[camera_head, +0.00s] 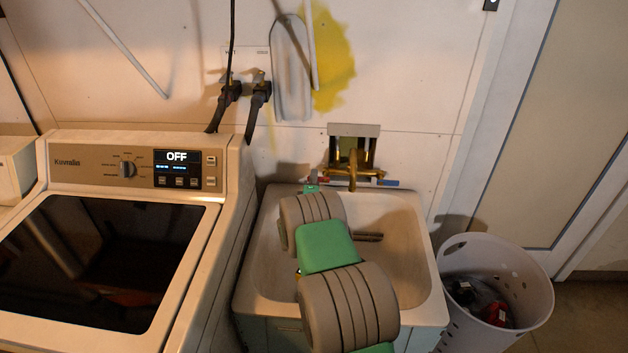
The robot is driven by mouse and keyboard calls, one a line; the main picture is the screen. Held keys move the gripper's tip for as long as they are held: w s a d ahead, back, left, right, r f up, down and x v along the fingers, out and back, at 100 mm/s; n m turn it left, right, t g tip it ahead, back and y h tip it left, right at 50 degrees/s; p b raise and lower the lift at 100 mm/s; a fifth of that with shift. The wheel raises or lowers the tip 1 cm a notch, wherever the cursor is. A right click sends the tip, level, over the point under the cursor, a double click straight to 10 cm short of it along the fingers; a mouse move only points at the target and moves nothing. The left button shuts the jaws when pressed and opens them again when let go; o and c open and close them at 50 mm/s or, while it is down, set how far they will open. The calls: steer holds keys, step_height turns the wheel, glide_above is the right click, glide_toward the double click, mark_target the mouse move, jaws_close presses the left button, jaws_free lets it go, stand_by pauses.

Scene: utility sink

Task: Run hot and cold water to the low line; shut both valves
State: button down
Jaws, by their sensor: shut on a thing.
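The utility sink (412,215) stands against the wall right of the washer. A brass faucet (353,170) hangs over its back edge. A red-marked valve handle (324,181) is at the faucet's left and a blue-marked valve handle (391,183) at its right. My gripper (312,182) is at the red handle and shut on it; my arm hides most of the gripper. No stream shows below the spout. A dark brownish bar or mark (368,237) shows in the basin. My arm covers the basin's left part, and I cannot make out a water level or the low line.
A washer (140,175) with an OFF display stands close on the left. A white perforated basket (500,270) with dark and red items stands right of the sink. Hoses (258,95) and an ironing-board-shaped panel (291,70) are on the wall behind.

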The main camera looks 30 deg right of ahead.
steer(key=shift+m+b, duration=0.4)
steer(key=shift+b, duration=0.55)
steer(key=m+b, duration=0.1)
steer(key=b, duration=0.1)
steer(key=m+b, duration=0.2)
steer(key=shift+s+d+r, duration=0.1)
steer(key=shift+d+r, duration=0.05)
steer(key=shift+r, duration=0.2)
steer(key=m+b, duration=0.1)
steer(key=b, duration=0.1)
steer(key=r+m+b, duration=0.1)
steer(key=m+b, duration=0.1)
steer(key=shift+s+d+m, duration=0.15)
steer(key=shift+s+m, duration=0.05)
steer(key=shift+m, duration=0.1)
steer(key=shift+d+r+m+b, duration=0.1)
steer(key=shift+r+m+b, duration=0.2)
steer(key=shift+m+b, duration=0.25)
steer(key=c, duration=1.3)
jaws_free()
steer(key=shift+r, duration=0.15)
steer(key=shift+s, duration=0.1)
